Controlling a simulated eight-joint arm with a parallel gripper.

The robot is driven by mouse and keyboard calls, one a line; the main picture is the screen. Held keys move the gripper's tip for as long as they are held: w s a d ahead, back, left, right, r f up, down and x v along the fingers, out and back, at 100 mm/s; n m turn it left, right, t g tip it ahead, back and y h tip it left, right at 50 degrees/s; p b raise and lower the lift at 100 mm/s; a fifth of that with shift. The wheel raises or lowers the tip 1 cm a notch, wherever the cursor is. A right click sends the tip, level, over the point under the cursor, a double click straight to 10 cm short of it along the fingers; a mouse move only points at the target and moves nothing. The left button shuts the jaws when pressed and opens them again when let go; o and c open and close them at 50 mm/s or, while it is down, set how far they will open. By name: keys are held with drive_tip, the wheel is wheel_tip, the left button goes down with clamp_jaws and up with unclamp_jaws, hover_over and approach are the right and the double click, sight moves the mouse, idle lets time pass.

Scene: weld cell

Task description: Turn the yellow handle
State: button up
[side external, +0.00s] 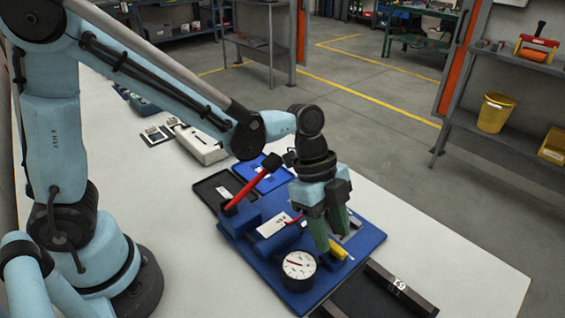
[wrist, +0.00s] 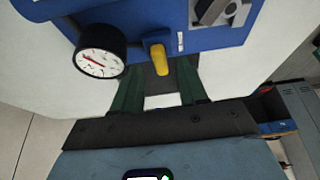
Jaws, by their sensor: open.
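The yellow handle (side external: 339,250) is a small lever on a blue panel (side external: 287,293) lying on the white table. In the wrist view the yellow handle (wrist: 159,58) points down from the panel's edge, between my fingers in the picture. My gripper (side external: 332,240) points down over the panel, its green fingers close beside the handle. In the wrist view my gripper (wrist: 158,95) is open, with the fingers apart. I cannot tell whether a finger touches the handle.
A round gauge (side external: 299,265) sits on the panel left of the handle. A red lever (side external: 249,186) rises at the panel's far left. A dark rail (side external: 399,288) stands at the right. The table (side external: 460,265) is clear farther right.

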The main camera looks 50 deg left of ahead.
drive_tip(key=shift+x, duration=1)
drive_tip(key=shift+c, duration=0.4)
clamp_jaws()
